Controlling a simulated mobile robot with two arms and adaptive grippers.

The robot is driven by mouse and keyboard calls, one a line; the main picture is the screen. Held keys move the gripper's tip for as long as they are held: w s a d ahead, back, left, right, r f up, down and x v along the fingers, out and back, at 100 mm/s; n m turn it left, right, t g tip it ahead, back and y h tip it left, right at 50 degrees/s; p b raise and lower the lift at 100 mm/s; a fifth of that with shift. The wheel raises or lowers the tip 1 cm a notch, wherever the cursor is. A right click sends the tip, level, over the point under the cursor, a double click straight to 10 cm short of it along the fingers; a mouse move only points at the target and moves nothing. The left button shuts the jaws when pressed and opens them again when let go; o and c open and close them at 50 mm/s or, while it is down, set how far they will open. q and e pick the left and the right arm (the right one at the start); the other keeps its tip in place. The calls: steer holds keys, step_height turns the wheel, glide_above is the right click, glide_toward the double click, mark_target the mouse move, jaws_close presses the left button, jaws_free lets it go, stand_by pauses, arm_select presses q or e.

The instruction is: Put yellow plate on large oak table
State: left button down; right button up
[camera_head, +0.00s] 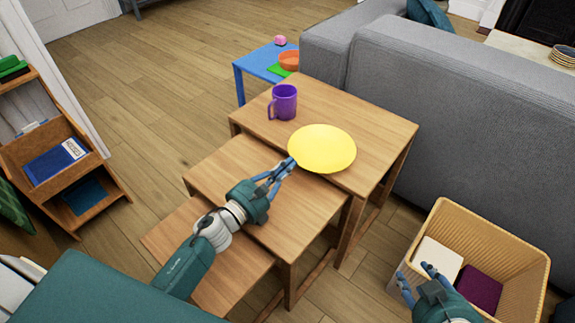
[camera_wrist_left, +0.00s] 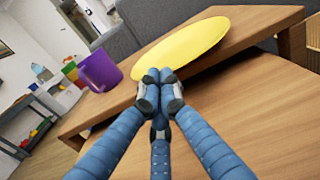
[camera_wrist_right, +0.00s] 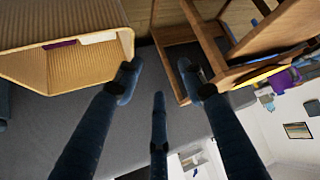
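The yellow plate (camera_head: 322,147) is over the front part of the large oak table (camera_head: 385,127), the tallest of three nested tables. It also shows in the left wrist view (camera_wrist_left: 190,45), its near edge at the table's front edge. I cannot tell whether it rests on the top or hovers just above. My left gripper (camera_head: 288,165) is shut on the plate's near-left rim; its fingertips meet there in the left wrist view (camera_wrist_left: 160,76). My right gripper (camera_head: 415,273) is open and empty beside the wicker basket, also seen in the right wrist view (camera_wrist_right: 158,70).
A purple mug (camera_head: 284,102) stands on the large table, left of the plate. Lower oak tables (camera_head: 225,163) sit in front. A grey sofa (camera_head: 450,110) is behind to the right. The wicker basket (camera_head: 520,245) holds white and purple items. A wooden shelf (camera_head: 60,150) stands left.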

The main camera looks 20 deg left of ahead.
mark_target(298, 157)
arm_select(q)
steer(key=shift+w+d, duration=0.1)
steer(key=shift+w, duration=0.1)
steer(key=shift+w+d, duration=0.1)
steer(key=shift+w, duration=0.2)
steer(key=b+x, duration=0.1)
steer(key=x, duration=0.3)
steer(key=shift+f+b, duration=0.1)
steer(key=shift+b, duration=0.3)
steer(key=b+x, duration=0.1)
steer(key=x, duration=0.3)
steer(key=shift+w+d, duration=0.1)
steer(key=shift+w, duration=0.1)
arm_select(e)
steer(key=w+a+r+t+y, duration=0.1)
steer(key=w+a+r+t, duration=0.1)
steer(key=w+r+t, duration=0.2)
steer(key=w+a+r+t+y, duration=0.1)
steer(key=w+a+r+t, duration=0.1)
steer(key=r, duration=0.8)
steer(key=shift+w+t, duration=0.9)
steer(key=shift+w, duration=0.15)
